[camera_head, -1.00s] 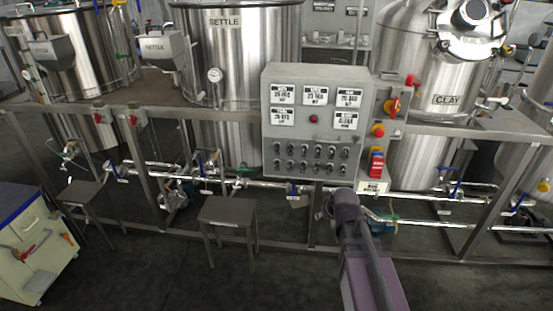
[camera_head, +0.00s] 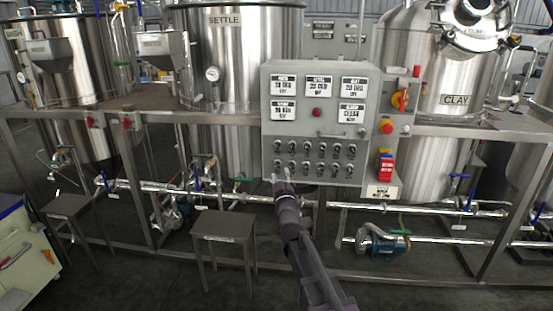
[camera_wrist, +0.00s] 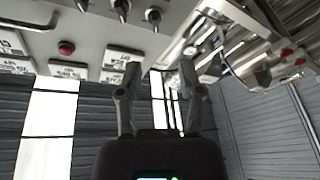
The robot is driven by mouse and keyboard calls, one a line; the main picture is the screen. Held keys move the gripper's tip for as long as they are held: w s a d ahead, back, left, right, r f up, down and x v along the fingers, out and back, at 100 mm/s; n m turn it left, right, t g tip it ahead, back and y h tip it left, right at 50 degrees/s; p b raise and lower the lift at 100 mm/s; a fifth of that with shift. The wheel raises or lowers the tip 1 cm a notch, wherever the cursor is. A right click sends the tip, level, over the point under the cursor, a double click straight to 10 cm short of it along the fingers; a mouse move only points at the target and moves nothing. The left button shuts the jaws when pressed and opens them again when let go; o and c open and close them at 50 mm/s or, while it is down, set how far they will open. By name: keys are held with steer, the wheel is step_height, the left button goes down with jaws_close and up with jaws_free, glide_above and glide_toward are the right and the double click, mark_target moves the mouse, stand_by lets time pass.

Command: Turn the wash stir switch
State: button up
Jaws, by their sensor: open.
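The grey control panel (camera_head: 318,125) stands in the middle of the head view, with two rows of small dark switches (camera_head: 321,149) on its lower half. Their labels are too small to read, so I cannot tell which is the wash stir switch. My gripper (camera_head: 281,178) is at the panel's lower left, by the left end of the bottom row, and hides part of that area. Contact with a switch cannot be told. In the wrist view my gripper (camera_wrist: 159,75) is open with nothing between its fingers. Several switches (camera_wrist: 122,8) show at the top edge there.
The panel also bears labelled displays (camera_head: 319,88), a red button (camera_head: 317,112) and a handle (camera_head: 332,134). A red-yellow rotary switch (camera_head: 400,99) and a red emergency button (camera_head: 386,127) are to its right. A steel stool (camera_head: 224,226) and pipes with a pump (camera_head: 382,242) lie below.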

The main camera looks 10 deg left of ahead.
mark_target(277, 147)
steer(key=shift+a+r+t+h+b, duration=0.1)
steer(key=shift+a+t+h+b, duration=0.25)
steer(key=shift+t, duration=0.25)
steer(key=shift+w, duration=0.1)
steer(key=p+x, duration=0.4)
steer(key=x, duration=0.9)
steer(key=shift+w+r+p, duration=0.1)
steer(key=shift+w+p, duration=0.2)
jaws_close()
